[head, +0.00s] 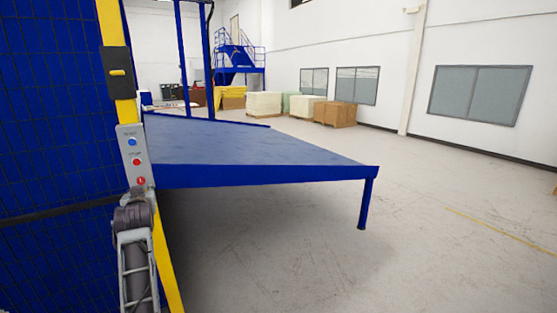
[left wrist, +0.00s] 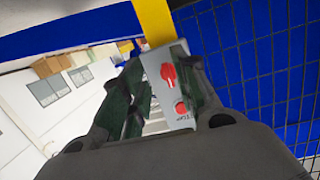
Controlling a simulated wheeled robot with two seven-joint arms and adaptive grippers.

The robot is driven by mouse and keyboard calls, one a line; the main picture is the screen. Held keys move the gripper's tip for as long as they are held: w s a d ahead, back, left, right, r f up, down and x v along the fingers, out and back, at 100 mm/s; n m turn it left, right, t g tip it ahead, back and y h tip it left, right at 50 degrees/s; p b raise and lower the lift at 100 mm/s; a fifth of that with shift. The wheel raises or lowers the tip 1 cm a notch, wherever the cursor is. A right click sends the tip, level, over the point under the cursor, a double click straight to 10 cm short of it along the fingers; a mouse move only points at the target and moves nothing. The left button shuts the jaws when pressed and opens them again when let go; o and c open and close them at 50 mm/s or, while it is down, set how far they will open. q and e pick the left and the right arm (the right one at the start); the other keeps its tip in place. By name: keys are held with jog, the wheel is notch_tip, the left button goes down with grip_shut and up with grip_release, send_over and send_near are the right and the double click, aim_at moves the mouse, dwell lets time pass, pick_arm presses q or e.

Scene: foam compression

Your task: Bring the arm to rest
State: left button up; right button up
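My left arm (head: 136,250) comes up from the bottom left of the head view, just below a grey control box (head: 133,156) on a yellow post. Nothing is held. I cannot tell whether a finger touches the box. My right gripper is in neither view.
A blue mesh fence (head: 55,120) stands at the left beside the yellow post (head: 113,45). A blue table (head: 240,150) extends from behind the post to the right. Pallets of boxes (head: 335,113) stand far back. The floor (head: 450,220) at the right is clear.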

pick_arm(q)
jog(key=s+d+f+m+g+h, duration=0.2)
jog(key=s+d+f, duration=0.3)
jog(key=s+f, duration=0.45)
jog(key=s+d+f+m+g+h, duration=0.25)
jog(key=s+d+f, duration=0.4)
jog(key=f, duration=0.65)
jog(key=s+d+f+m+g+h, duration=0.1)
jog(key=s+d+f+g+h, duration=0.3)
jog(key=s, duration=0.8)
jog(key=s+d+f+m+g+y, duration=0.1)
jog(key=s+d+f+g, duration=0.1)
jog(key=s+d+f, duration=0.7)
jog(key=s+a+f+g, duration=0.1)
jog(key=s+a+f, duration=0.1)
jog(key=f, duration=1.3)
jog(key=s+a+f, duration=0.1)
jog(key=s+f, duration=0.2)
jog(key=f, duration=1.3)
jog(key=s+a+f, duration=0.2)
jog(key=s+f, duration=0.7)
jog(key=s, duration=0.2)
jog(key=s+a+f+g, duration=0.1)
jog(key=s+a+f, duration=0.1)
jog(key=s+f, duration=0.8)
jog(key=shift+s+f+m, duration=0.25)
jog(key=shift+s+m, duration=0.1)
jog(key=shift+s, duration=0.1)
